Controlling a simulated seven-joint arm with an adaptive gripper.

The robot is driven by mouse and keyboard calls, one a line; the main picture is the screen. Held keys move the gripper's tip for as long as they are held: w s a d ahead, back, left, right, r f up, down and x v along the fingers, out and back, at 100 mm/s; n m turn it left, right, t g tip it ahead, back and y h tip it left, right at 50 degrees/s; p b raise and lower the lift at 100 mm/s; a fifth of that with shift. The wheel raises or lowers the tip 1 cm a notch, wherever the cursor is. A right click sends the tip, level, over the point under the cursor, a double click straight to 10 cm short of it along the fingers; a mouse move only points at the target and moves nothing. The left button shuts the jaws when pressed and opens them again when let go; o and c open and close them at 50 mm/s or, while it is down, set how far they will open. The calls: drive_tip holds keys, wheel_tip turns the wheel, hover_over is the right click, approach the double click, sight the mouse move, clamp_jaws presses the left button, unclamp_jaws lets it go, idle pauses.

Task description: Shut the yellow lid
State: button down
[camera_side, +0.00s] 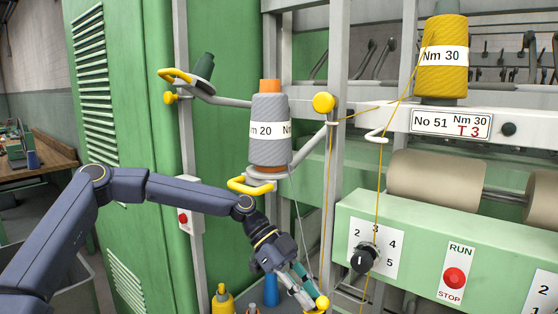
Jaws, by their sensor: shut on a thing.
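My gripper (307,298) points down and right near the bottom of the side view. Its fingers are shut on a small yellow round knob (322,303) at their tips. What the knob is fixed to is hidden or cut off by the lower edge of the picture. No yellow lid can be made out clearly, and I cannot tell whether the knob belongs to one.
A grey yarn cone (270,135) stands on a holder with a yellow handle (250,185) above my wrist. Thin threads (328,210) hang close to the gripper. The green machine panel (420,240) with a dial (364,257) is at right. Bottles (223,300) stand below left.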

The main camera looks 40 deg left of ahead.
drive_tip(key=c, duration=1.1)
unclamp_jaws()
